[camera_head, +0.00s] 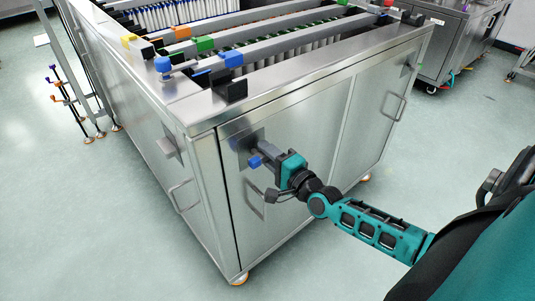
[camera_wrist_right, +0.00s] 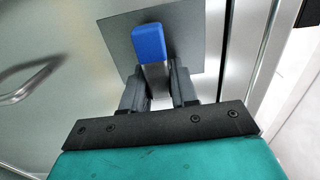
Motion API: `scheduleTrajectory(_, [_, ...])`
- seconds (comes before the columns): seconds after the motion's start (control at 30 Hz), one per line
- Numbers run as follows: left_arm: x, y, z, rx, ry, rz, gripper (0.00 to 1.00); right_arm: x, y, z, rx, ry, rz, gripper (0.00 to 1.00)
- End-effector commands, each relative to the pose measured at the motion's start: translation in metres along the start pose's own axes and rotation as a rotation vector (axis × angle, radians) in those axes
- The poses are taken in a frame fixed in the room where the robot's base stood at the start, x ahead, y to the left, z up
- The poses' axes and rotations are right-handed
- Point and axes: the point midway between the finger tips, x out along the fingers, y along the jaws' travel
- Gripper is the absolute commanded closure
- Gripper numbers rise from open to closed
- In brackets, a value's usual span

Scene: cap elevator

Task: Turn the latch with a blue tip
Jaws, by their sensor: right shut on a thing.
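The latch with a blue tip is on the front door of the steel cabinet, in front of a dark square plate (camera_head: 241,140). Its blue tip (camera_head: 256,161) shows just below my right gripper's fingers in the head view. My right gripper (camera_head: 258,150) reaches the latch from the right, shut on it. In the right wrist view the blue tip (camera_wrist_right: 149,43) stands beyond the fingers and the grey lever runs between the two dark fingers of my right gripper (camera_wrist_right: 157,90). The plate (camera_wrist_right: 115,33) lies behind it. My left gripper is not in view.
The steel cabinet (camera_head: 310,120) has door handles (camera_head: 393,105), and another handle (camera_wrist_right: 30,80) shows left in the wrist view. Racks with coloured clamps (camera_head: 204,43) and tubes are on top. Another steel cabinet (camera_head: 450,40) stands back right. The floor (camera_head: 460,130) at right is clear.

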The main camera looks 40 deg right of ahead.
Motion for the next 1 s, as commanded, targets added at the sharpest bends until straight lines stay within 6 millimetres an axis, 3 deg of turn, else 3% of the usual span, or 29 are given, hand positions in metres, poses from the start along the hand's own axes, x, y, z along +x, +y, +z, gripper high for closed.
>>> scheduleTrajectory(0.47, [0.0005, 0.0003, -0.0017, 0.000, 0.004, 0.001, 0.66, 0.0000, 0.0004, 0.0005, 0.019, -0.001, 0.001, 1.00])
scheduleTrajectory(0.5, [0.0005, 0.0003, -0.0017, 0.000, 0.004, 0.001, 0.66, 0.0000, 0.0004, 0.0005, 0.019, -0.001, 0.001, 0.70])
scheduleTrajectory(0.7, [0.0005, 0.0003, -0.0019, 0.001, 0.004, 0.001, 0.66, 0.0000, 0.0003, 0.0003, 0.016, 0.000, 0.000, 0.51])
scheduleTrajectory(1.0, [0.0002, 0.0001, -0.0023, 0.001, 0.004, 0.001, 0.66, -0.0027, 0.0003, 0.0002, 0.014, 0.000, 0.000, 0.51])
